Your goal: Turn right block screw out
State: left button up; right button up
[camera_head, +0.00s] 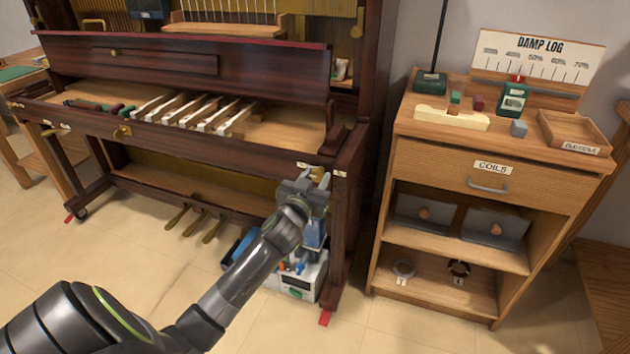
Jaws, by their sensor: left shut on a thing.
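The dark wooden piano (230,152) stands at the left with its key bed exposed. My left gripper (316,176) reaches up from below to the underside of the right end of its front rail. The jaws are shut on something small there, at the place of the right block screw. The screw itself is hidden by the jaws, so its turn and depth cannot be told. A small pale plate (341,174) shows on the rail beside the jaws. A brass left block screw (48,132) shows at the rail's other end. My right gripper is not in view.
A blue and white device (300,280) sits on the floor beneath my left gripper, close to the piano's right leg. Several white keys (200,108) lie in the key bed. A wooden cabinet (490,150) with small items on top stands at the right.

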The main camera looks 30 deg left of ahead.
pick_arm(q)
jog(key=shift+f, duration=0.1)
jog(key=shift+n, duration=0.4)
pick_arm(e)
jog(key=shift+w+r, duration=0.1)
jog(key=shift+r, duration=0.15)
pick_arm(q)
jog(key=o, duration=1)
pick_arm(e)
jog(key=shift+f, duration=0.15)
pick_arm(q)
jog(key=shift+s, duration=0.1)
jog(key=p+v, duration=0.1)
jog(key=v, duration=1.6)
jog(key=shift+d+p, duration=0.15)
jog(key=shift+p, duration=0.2)
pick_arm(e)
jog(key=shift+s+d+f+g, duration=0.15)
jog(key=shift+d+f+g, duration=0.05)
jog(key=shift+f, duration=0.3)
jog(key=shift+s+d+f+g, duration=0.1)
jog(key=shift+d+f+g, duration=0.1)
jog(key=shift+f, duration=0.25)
pick_arm(q)
jog(key=shift+s, duration=0.1)
